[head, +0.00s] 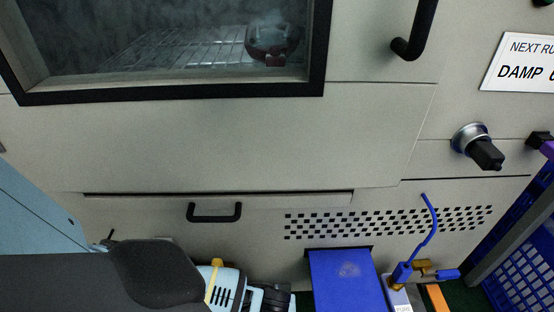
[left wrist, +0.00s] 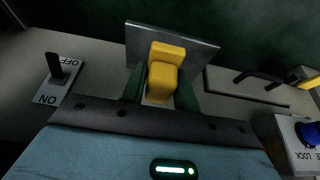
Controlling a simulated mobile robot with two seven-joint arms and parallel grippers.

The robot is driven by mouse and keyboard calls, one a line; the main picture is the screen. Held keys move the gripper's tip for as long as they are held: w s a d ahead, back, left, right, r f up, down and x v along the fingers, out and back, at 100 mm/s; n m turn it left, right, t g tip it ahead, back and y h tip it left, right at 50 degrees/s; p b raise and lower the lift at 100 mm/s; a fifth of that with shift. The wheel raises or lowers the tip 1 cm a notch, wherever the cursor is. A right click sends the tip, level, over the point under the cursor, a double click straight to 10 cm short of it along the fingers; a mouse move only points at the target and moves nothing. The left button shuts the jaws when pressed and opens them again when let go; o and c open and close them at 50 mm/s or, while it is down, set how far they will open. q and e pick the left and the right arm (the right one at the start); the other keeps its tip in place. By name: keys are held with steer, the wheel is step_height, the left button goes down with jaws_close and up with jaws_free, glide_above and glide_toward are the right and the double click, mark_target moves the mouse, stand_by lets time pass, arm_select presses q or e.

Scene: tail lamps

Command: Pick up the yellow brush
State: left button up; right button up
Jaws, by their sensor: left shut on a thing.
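In the left wrist view, the yellow brush (left wrist: 166,55) shows as a yellow block between the two dark green fingers of my left gripper (left wrist: 160,92). The gripper is shut on it. A grey plate (left wrist: 200,48) lies just behind the yellow block; I cannot tell whether they touch. The brush's bristles cannot be made out. In the head view, my dark left arm comes in at the lower left, and the fingertips are hidden. A small yellow piece (head: 217,262) shows by my wrist there; I cannot tell what it is. My right gripper is not in view.
A beige cabinet front has a window (head: 200,40), a low black handle (head: 214,217) and a round knob (head: 475,140). A blue panel (head: 345,283), a blue fitting with a hose (head: 402,272) and a blue crate (head: 525,265) stand at the lower right. An ON/OFF switch (left wrist: 57,68) is at left.

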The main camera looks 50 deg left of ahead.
arm_select(q)
steer(key=s+d+r+p, duration=0.1)
steer(key=s+d+p, duration=0.2)
steer(key=s, duration=0.7)
steer(key=shift+s+d, duration=0.2)
steer(key=shift+d, duration=0.2)
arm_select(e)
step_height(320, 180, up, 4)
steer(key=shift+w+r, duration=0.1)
arm_select(q)
steer(key=shift+s, duration=0.1)
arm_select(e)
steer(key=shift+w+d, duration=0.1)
